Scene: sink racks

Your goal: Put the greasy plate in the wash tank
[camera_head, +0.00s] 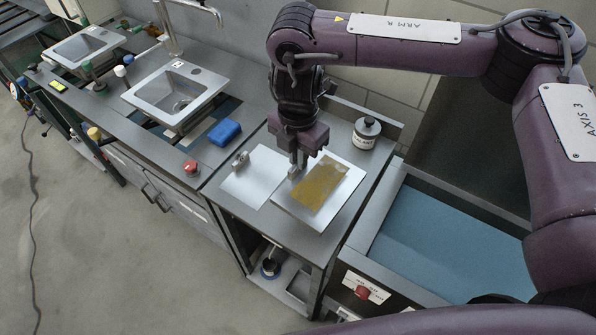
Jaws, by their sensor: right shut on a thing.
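The greasy plate (343,202) is a pale square plate with a brown-yellow greasy patch over most of its face. It is at the grey counter between the sinks and the blue basin; I cannot tell whether it rests there or is slightly raised. My right gripper (297,172) points down from above and is shut on the plate's left edge. A deep rectangular basin with a blue interior (440,245) lies to the right of the plate, and may be the wash tank; its front label is too small to read. My left gripper is not in view.
A pale square panel (255,177) with a small metal piece lies left of the plate. A labelled jar (366,133) stands behind it. A blue block (224,132), a red knob (191,168) and two steel sinks (205,101) (103,47) are farther left. The floor in front is open.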

